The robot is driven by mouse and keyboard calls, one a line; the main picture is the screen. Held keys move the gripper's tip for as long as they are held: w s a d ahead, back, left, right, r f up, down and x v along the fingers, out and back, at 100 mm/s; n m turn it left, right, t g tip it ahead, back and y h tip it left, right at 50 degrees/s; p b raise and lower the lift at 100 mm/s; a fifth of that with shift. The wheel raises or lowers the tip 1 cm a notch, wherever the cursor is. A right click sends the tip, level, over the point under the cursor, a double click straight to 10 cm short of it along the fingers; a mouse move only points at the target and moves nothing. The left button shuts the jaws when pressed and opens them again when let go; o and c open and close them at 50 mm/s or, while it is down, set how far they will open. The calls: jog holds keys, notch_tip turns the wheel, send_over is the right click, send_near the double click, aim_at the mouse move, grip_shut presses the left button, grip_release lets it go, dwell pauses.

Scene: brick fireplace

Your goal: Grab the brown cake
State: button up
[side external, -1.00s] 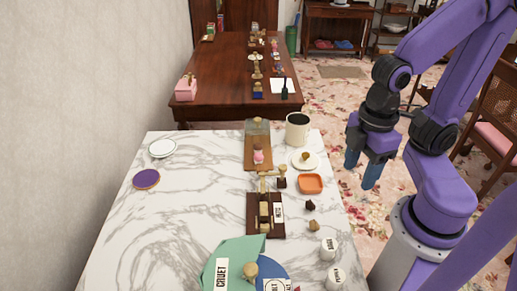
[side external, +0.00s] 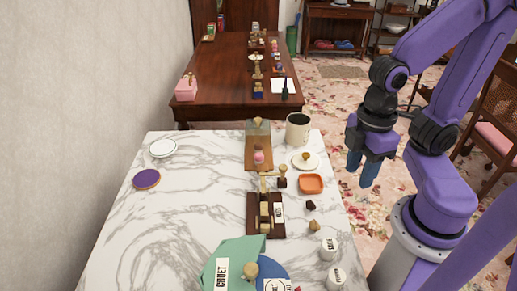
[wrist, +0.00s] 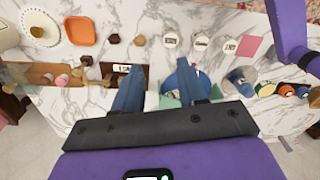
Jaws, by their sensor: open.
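A small dark brown lump (side external: 311,205), which looks like a brown cake, sits on the marble table below the orange dish. A lighter tan-brown lump (side external: 314,225) sits just nearer the camera. In the wrist view the dark lump (wrist: 114,39) and the tan lump (wrist: 139,40) are side by side, beyond the fingers. Another small brown piece (side external: 305,156) is on the white plate. I cannot tell for certain which is the cake. My gripper (side external: 362,168) is open and empty, raised off the right edge of the table, apart from all of them.
An orange dish (side external: 311,184), a cream mug (side external: 298,128) and a dark wooden stand (side external: 255,230) are near the lumps. Two white labelled jars (side external: 328,250) stand at the near right. The left half of the marble table (side external: 190,225) is mostly clear.

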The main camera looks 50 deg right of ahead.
aim_at(262, 145)
jog(key=w+d+f+m+y, duration=0.1)
jog(key=w+f+m+y, duration=0.4)
jog(key=w+m, duration=0.6)
jog(key=w+d+f+m+y, duration=0.1)
jog(key=w+f+m+y, duration=0.2)
jog(key=w+m+y, duration=0.8)
jog(key=d+f+m+t+h, duration=0.2)
jog(key=d+m+t+h, duration=0.1)
jog(key=d+m, duration=0.3)
jog(key=w+d+f+m+t+h, duration=0.1)
jog(key=d+f+m+t+h, duration=0.2)
jog(key=d+m+t, duration=0.2)
jog(key=w+d+f+m+t+h, duration=0.1)
jog(key=d+f+m+t+h, duration=0.2)
jog(key=d+m, duration=0.3)
jog(key=shift+d+f+m+t+h, duration=0.15)
jog(key=shift+d+m+t+h, duration=0.1)
jog(key=shift+m, duration=0.35)
jog(key=shift+d+f+m+t+h, duration=0.15)
jog(key=shift+m+t, duration=0.1)
jog(key=shift+m, duration=0.35)
jog(key=x, duration=1.7)
jog(key=shift+w, duration=0.25)
jog(key=c, duration=0.6)
